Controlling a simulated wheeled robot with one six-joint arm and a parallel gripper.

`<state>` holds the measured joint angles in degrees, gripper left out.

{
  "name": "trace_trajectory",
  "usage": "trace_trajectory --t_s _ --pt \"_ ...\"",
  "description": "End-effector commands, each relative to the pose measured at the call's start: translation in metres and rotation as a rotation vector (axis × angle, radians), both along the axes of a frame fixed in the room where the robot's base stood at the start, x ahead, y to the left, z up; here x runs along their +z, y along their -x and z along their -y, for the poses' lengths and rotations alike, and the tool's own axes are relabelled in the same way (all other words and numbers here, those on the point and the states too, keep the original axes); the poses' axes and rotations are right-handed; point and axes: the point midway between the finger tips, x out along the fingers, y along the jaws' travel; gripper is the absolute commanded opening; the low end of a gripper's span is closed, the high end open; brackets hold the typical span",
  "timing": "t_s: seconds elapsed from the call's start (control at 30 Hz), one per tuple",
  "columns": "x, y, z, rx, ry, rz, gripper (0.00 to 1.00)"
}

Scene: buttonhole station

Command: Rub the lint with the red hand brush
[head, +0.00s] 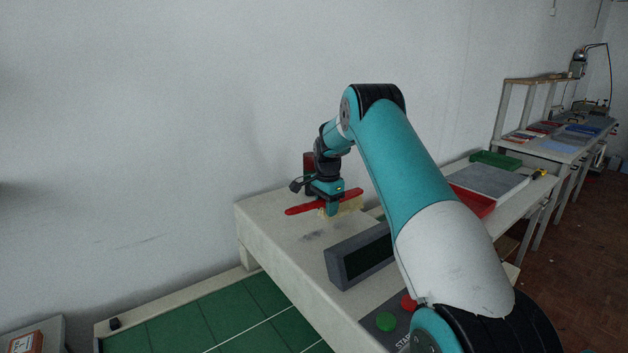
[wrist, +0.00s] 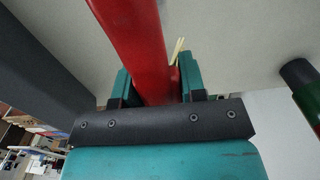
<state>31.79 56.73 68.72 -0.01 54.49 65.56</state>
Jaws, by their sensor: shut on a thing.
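The red hand brush (head: 300,209) is in my gripper, its long handle lying crosswise over the pale table top (head: 262,213). Pale yellow bristles (head: 352,206) show at its right side in the head view. My gripper (head: 331,207) points down and is shut around the handle. In the wrist view the red brush (wrist: 135,40) runs between the two teal fingers of my gripper (wrist: 156,85), with a few pale bristles beside it. A dark grey smudge, which looks like the lint (head: 313,235), lies on the table just in front of the brush. I cannot tell whether the bristles touch the table.
A dark display box (head: 360,256) stands close in front of the brush. A green button (head: 386,321) and a red button (head: 408,301) are nearer. A red tray (head: 474,202), a grey board (head: 487,182) and a green tray (head: 495,160) lie to the right. A wall is behind.

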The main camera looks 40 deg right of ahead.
Motion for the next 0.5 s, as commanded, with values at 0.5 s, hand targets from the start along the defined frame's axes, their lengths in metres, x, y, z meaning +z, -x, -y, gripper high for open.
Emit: trace_trajectory --t_s 0.5 --pt "0.045 -0.003 -0.005 0.006 0.0 0.0 0.0"
